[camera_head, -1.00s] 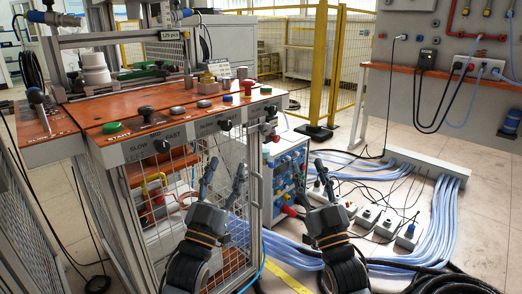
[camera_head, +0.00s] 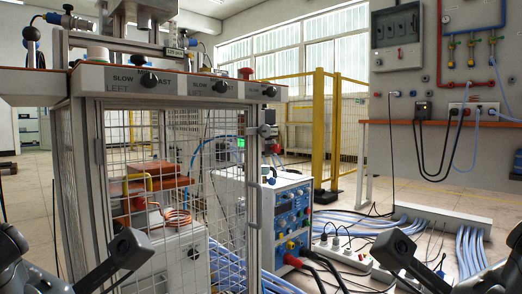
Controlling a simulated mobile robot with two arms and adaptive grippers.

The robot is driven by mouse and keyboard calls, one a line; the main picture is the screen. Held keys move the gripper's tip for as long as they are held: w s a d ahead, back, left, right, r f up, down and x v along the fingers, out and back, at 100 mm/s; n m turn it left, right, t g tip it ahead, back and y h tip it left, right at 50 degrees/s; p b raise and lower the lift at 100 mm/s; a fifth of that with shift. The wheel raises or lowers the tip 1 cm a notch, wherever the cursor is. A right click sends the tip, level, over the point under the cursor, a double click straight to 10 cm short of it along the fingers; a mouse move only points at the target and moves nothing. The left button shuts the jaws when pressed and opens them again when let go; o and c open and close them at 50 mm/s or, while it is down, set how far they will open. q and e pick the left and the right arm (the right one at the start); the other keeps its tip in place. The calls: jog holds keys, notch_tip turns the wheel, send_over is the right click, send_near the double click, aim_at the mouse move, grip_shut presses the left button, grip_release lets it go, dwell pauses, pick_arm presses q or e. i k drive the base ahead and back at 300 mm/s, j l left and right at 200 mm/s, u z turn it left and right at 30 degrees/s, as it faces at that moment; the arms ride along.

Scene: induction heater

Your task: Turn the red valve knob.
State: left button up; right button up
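A small red part (camera_head: 272,148), which may be the valve knob, shows on the right side of the bench's front post; I cannot tell its exact shape. A red mushroom-shaped knob (camera_head: 247,73) also stands on the bench top at its right end. My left gripper (camera_head: 128,250) is at the lower left, in front of the mesh cage and apart from both red parts. My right gripper (camera_head: 395,250) is at the lower right, also apart from them. Both are partly cut off by the frame, so their opening is unclear.
The bench front (camera_head: 160,85) carries several black knobs above a wire mesh cage. A blue-fronted power unit (camera_head: 291,215) stands right of the cage. Cables and power strips (camera_head: 345,257) cover the floor. A yellow fence (camera_head: 318,130) and a wall panel (camera_head: 450,65) are behind.

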aim_at(276, 148)
jog(key=i+l+u, duration=0.15)
jog(key=l+u, duration=0.15)
jog(key=i+l+u, duration=0.1)
jog(key=l+u, duration=0.15)
jog(key=l, duration=0.15)
jog(key=i+l+u, duration=0.1)
jog(key=l+u, duration=0.2)
